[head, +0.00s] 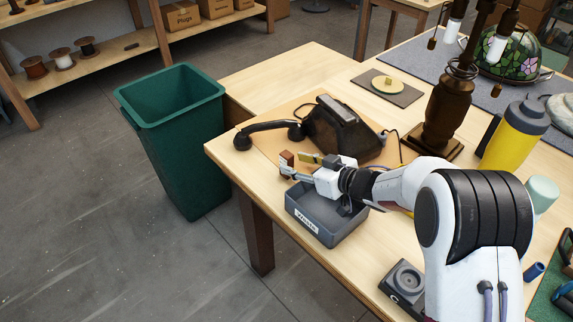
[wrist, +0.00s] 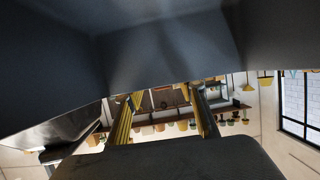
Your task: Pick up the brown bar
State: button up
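A small brown block (head: 286,159), which looks like the brown bar, shows at the far end of my gripper in the head view. My gripper (head: 298,166) points left, nearly level, above the grey waste tray (head: 327,235). Its fingers stand apart, one showing a yellow pad. In the wrist view the two fingers (wrist: 165,107) also stand apart, with a brown patch between them that I cannot tell from the background. I cannot tell whether the block touches a finger.
A black telephone (head: 343,130) sits just behind my gripper, its handset to the left. A brown lamp base (head: 445,112) and a yellow bottle (head: 510,140) stand to the right. A green bin (head: 178,140) stands left of the table.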

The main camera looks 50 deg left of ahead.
aim_at(291, 162)
jog(key=shift+x, duration=2)
jog(key=shift+c, duration=0.4)
grip_shut()
